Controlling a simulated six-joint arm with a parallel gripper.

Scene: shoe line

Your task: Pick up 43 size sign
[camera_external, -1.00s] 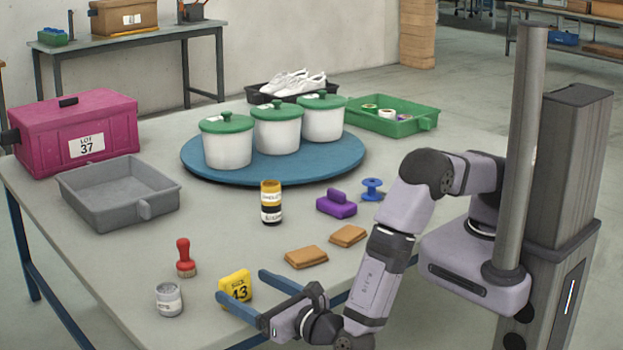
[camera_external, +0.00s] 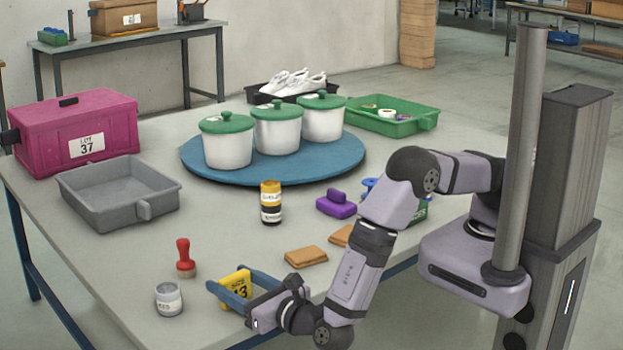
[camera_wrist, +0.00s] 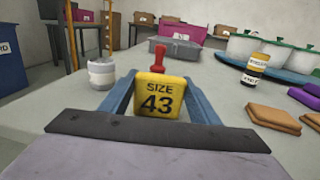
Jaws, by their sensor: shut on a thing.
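The yellow sign reading SIZE 43 (camera_external: 237,283) stands upright near the front edge of the table. In the wrist view the sign (camera_wrist: 158,94) is centred between two blue fingers. My gripper (camera_external: 238,286) is shut on the sign, with one finger on each side of it. The wrist view shows my gripper (camera_wrist: 158,92) with its fingertips at the sign's left and right sides. The sign's base is partly hidden by the fingers, and I cannot tell whether it is clear of the table.
A red-handled stamp (camera_external: 184,259) and a grey-white jar (camera_external: 169,299) stand left of the sign. Brown folded pieces (camera_external: 306,257) lie to its right. A black-and-yellow bottle (camera_external: 271,203) and a purple block (camera_external: 336,205) stand behind. A grey tray (camera_external: 118,190) is farther left.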

